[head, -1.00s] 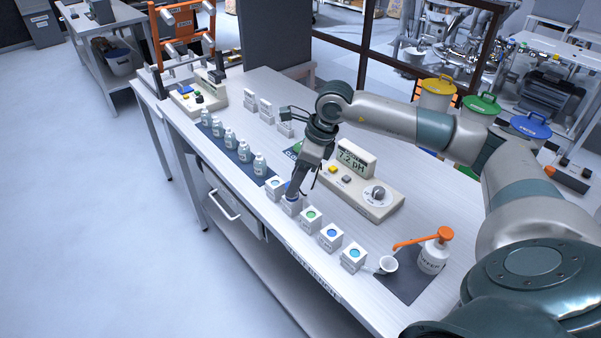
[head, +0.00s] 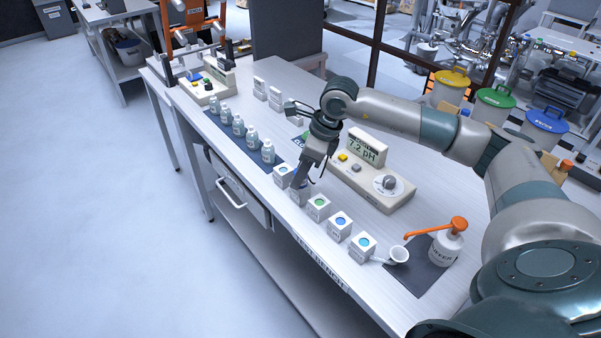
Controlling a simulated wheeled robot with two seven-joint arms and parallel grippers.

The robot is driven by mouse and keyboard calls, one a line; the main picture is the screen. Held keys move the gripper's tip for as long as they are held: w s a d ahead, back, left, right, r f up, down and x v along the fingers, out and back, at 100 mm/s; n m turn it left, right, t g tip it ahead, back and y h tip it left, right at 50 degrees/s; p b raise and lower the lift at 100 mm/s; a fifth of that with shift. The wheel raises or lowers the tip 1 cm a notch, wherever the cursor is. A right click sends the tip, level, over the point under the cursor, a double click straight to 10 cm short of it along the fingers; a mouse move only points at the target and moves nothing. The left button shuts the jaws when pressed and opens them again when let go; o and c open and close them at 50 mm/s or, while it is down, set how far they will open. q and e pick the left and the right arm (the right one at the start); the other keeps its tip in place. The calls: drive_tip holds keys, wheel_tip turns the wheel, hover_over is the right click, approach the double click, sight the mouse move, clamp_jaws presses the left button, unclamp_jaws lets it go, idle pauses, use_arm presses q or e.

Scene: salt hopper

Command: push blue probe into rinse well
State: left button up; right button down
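My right gripper (head: 301,184) points down at the second block (head: 299,198) in a row of white well blocks, its tips at or just over the block top. A small blue patch (head: 296,172) shows beside the fingers; it may be the blue probe, mostly hidden by the gripper. I cannot tell whether the fingers are closed on it or how deep it sits. The other blocks have coloured round tops: pale blue (head: 283,171), green (head: 319,203), blue (head: 341,221) and teal (head: 363,242). Their labels are too small to read. My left gripper is not in view.
The pH meter (head: 371,170), reading 7.2, stands right of the gripper. Several bottles (head: 239,130) line a dark mat at the left. The bench's front edge is close to the blocks.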

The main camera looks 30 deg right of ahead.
drive_tip(key=shift+b, duration=0.85)
idle(1.5)
idle(0.3)
drive_tip(key=c, duration=0.8)
unclamp_jaws()
drive_tip(key=shift+r, duration=0.1)
drive_tip(key=shift+p+v, duration=1.2)
drive_tip(key=shift+v, duration=1.7)
